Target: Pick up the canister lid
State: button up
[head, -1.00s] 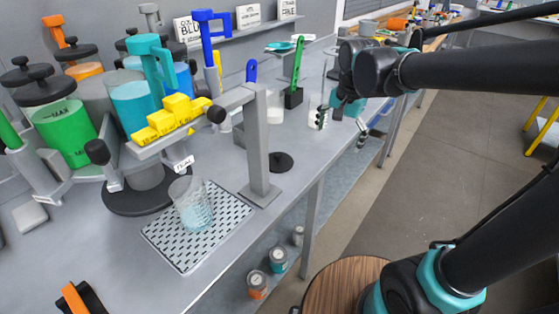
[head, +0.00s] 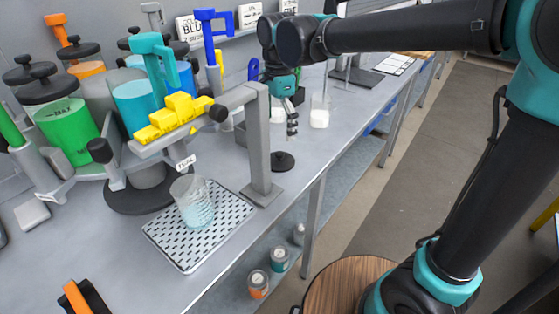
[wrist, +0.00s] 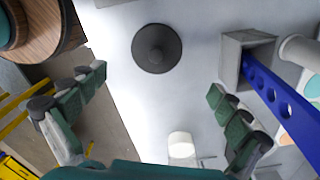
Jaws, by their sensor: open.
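The canister lid is most likely the dark round disc with a central knob (head: 283,161) lying flat on the grey bench, just right of the grey post. In the wrist view the lid (wrist: 157,48) lies near the top middle, ahead of my fingers and apart from them. My gripper (head: 291,132) hangs above the bench, a little behind the lid in the head view. In the wrist view my gripper (wrist: 155,95) has its two green-padded fingers spread wide, with nothing between them.
A grey post (head: 256,145) stands close left of the lid. A clear container with white contents (head: 320,112) is behind right. A blue-handled tool leans in a grey holder (wrist: 245,55) right of the lid. A beaker (head: 192,202) stands on the perforated tray (head: 165,238).

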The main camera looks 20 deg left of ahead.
aim_at(280, 153)
notch_tip(280, 153, down, 4)
jog(key=shift+r, duration=0.1)
jog(key=shift+s+d+f, duration=0.1)
jog(key=shift+f, duration=1.35)
jog(key=shift+s+d+f, duration=0.1)
jog(key=shift+f, duration=1.3)
jog(key=c, duration=1.4)
jog(key=shift+o, duration=0.2)
